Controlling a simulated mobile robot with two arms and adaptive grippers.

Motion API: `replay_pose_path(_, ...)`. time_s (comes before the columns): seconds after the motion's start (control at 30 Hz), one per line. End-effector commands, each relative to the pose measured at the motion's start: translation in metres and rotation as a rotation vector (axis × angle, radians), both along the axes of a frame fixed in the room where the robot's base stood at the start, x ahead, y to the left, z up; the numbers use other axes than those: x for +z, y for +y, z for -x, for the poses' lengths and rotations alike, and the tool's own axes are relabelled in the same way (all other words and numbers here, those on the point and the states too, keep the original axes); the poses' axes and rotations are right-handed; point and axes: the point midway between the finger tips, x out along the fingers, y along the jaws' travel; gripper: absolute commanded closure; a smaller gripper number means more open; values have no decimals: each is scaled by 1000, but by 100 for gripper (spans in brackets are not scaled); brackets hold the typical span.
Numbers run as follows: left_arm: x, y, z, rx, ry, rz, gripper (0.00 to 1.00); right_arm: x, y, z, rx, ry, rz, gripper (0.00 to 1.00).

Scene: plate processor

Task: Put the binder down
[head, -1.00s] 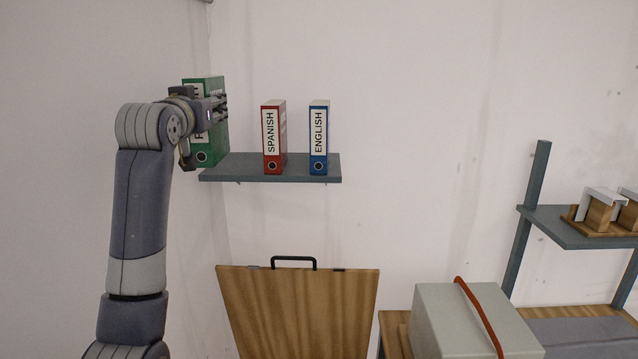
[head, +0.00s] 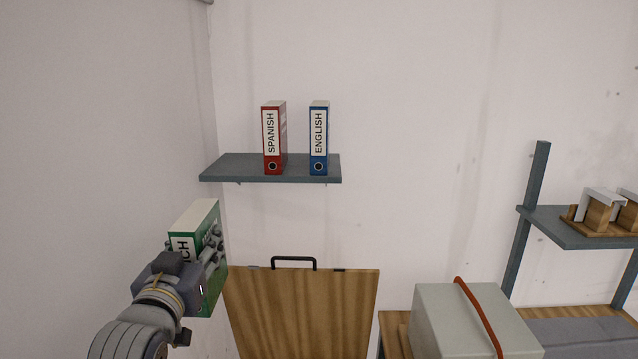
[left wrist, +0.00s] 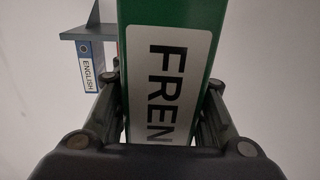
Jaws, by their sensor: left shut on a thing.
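The green binder (head: 208,222) is at the left of the head view, below the wall shelf's height and a little tilted. Its white label ends in "ICH" there; in the left wrist view the green binder (left wrist: 172,12) shows "FREN". My left gripper (head: 205,262) is shut on it, with fingers on both sides of the binder; the fingers also show in the left wrist view (left wrist: 160,115). The binder's lower part is partly hidden by the gripper. My right gripper is not in view.
A wall shelf (head: 225,168) holds a red SPANISH binder (head: 274,140) and a blue ENGLISH binder (head: 319,140); its left part is bare. A wooden panel with a black handle (head: 305,310) stands below. A grey box (head: 450,325) and a rack (head: 575,235) are at right.

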Motion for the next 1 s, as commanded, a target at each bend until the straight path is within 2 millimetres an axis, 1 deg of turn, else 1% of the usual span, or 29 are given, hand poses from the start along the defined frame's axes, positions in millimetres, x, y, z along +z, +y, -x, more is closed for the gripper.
replay_pose_path(0.03, -12, -1, 10, 0, 3, 0, 98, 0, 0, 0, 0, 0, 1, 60)
replay_pose_path(0.2, -48, -4, 37, -1, 5, 0, 98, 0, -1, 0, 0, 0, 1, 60)
replay_pose_path(0.9, -185, -16, 145, 1, 8, 2, 98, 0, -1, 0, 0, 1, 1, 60)
replay_pose_path(0.93, -191, -16, 150, 1, 8, 2, 98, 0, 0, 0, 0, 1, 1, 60)
replay_pose_path(1.0, -184, -16, 146, 3, -5, 7, 98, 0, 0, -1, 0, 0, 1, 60)
